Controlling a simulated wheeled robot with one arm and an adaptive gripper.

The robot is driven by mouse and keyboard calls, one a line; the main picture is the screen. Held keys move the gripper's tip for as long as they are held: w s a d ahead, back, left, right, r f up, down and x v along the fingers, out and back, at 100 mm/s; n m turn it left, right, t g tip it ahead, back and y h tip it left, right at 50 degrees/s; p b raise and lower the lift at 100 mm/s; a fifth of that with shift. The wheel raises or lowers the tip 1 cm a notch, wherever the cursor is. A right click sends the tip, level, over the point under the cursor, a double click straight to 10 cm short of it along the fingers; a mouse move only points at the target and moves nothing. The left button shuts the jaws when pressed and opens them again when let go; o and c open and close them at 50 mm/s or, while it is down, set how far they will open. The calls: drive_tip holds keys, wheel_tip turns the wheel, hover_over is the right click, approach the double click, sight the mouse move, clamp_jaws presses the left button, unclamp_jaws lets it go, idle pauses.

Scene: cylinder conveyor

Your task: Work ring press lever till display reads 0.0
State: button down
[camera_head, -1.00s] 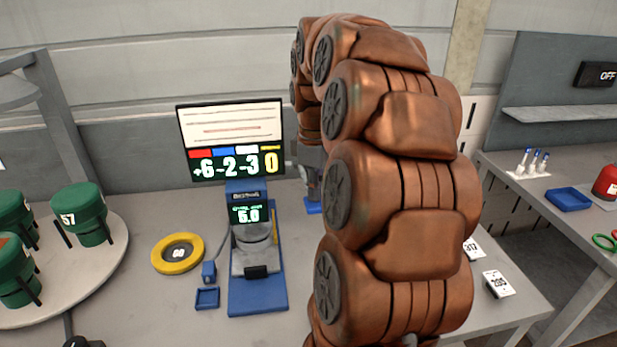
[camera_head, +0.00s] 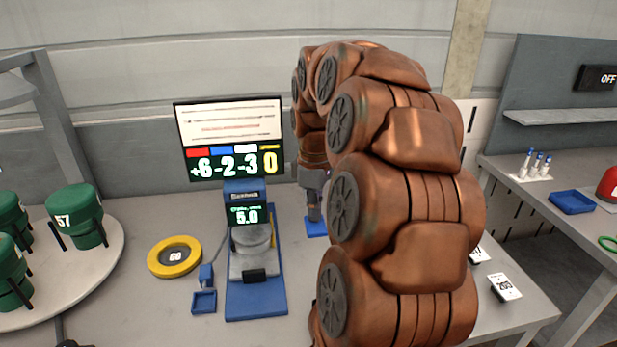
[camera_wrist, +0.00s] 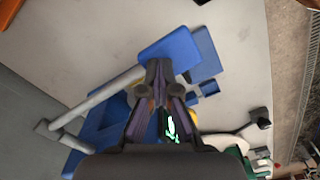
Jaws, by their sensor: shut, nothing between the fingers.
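The ring press (camera_head: 253,295) stands on the table with a blue base and a grey round seat. Its small display (camera_head: 246,215) reads about 5.0. In the wrist view a grey bar (camera_wrist: 98,100), apparently the press lever, ends at a flat blue pad (camera_wrist: 172,52). My gripper (camera_wrist: 158,66) is shut and empty, its fingertips over or against that pad; contact cannot be told. In the head view my gripper (camera_head: 314,212) is right of the press, just above a blue piece (camera_head: 316,229). My arm hides part of this area.
A monitor (camera_head: 230,140) behind the press shows +6 -2 -3 0. A yellow ring (camera_head: 175,257) marked 60 and a small blue tray (camera_head: 204,302) lie left of the press. Green cylinders (camera_head: 76,215) stand on a round table. Number cards (camera_head: 505,287) lie at right.

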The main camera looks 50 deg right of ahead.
drive_tip(key=shift+f, duration=0.4)
wheel_tip(320, 180, up, 16)
drive_tip(key=p, duration=0.5)
drive_tip(key=shift+p, duration=0.35)
idle(0.4)
drive_tip(key=shift+a, duration=0.15)
idle(0.3)
drive_tip(key=s+a+f+m, duration=0.1)
drive_tip(key=s+a+f, duration=0.15)
drive_tip(key=a, duration=0.65)
drive_tip(key=s+a+f, duration=0.1)
drive_tip(key=a+f, duration=0.3)
drive_tip(key=a, duration=0.4)
drive_tip(key=s+a+f+m+g, duration=0.1)
drive_tip(key=s+a+f+m, duration=0.2)
drive_tip(key=s+a+f, duration=0.7)
drive_tip(key=s, duration=0.3)
drive_tip(key=shift+s+a+f+m+g, duration=0.2)
drive_tip(key=shift+s+f+m+g, duration=0.1)
drive_tip(key=shift+s+f+g, duration=0.1)
